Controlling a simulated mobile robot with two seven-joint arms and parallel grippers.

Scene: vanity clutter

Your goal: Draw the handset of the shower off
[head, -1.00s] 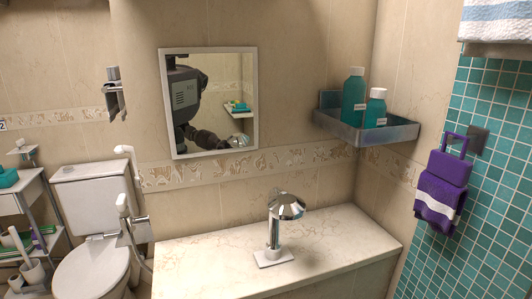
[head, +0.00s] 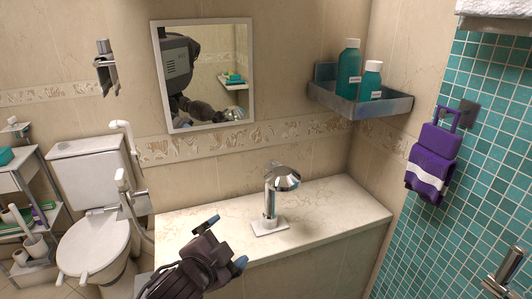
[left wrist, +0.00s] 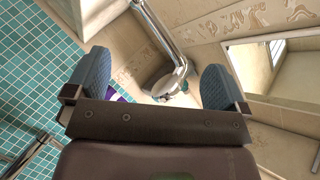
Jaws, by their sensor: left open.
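A chrome fixture (head: 270,205) with an upright body and a cone-shaped head stands on the marble vanity top (head: 330,207). A white handset-like piece (head: 122,180) with a hose hangs by the toilet; I cannot tell which of these is the shower's handset. My left gripper (head: 226,243) is open and empty, in front of the vanity's near edge, below and left of the chrome fixture and apart from it. In the left wrist view, its two blue pads are spread wide, with a chrome tube (left wrist: 160,32) beyond the gap. My right gripper is not in view.
A corner shelf (head: 362,104) with teal bottles (head: 348,68) hangs above the vanity, right of a mirror (head: 205,75). A purple towel (head: 432,165) hangs on the teal tiles. Chrome hardware (head: 508,272) shows at lower right. The vanity top is otherwise clear.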

